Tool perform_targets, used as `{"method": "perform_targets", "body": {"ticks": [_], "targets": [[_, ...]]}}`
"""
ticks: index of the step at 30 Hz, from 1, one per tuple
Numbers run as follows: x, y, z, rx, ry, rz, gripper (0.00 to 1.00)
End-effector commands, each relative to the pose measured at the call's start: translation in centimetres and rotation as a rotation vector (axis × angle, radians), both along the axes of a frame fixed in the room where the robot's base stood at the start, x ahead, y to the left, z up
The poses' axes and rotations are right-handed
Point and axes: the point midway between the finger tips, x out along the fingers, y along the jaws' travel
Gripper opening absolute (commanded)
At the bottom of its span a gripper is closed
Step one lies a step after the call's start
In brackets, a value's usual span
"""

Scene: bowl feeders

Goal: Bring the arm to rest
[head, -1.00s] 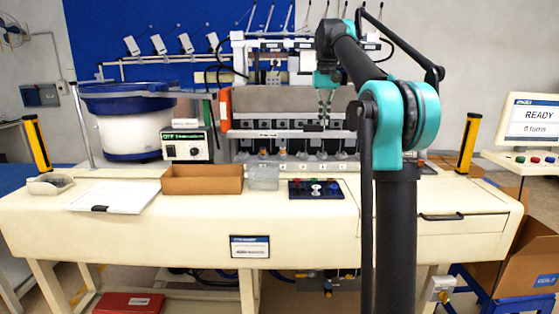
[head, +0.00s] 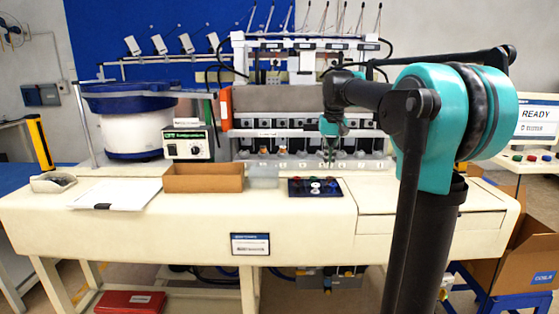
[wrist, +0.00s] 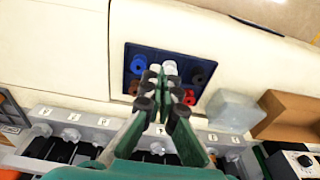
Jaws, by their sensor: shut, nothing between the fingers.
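My gripper (head: 331,160) hangs pointing down above the back of the cream bench, in front of the row of feeder slots. It also shows in the wrist view (wrist: 163,72), where its dark green fingers are together at the tips with nothing held. The panel (head: 300,187) also shows in the head view, lying on the bench below the gripper. Whether the gripper touches anything cannot be told, but no contact shows.
A brown cardboard tray (head: 204,178) and a clear bin (head: 264,177) sit left of the panel. A blue-rimmed bowl feeder (head: 127,105) and a control box (head: 188,144) stand further left. The feeder rack (head: 300,98) stands behind my gripper. The bench front right is clear.

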Motion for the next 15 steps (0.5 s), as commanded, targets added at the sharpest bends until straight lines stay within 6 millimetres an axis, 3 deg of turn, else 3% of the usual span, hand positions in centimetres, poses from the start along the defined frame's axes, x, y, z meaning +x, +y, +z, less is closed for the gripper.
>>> {"method": "perform_targets", "body": {"ticks": [1,8,15], "targets": [[-1.7,-0.3,-2.4,0.0,-0.017,-0.001,0.0],[-10.0,-1.4,-13.1,0.001,-0.103,-0.002,0.0],[-21.0,-2.1,-23.8,-0.001,-0.188,-0.003,0.0]]}}
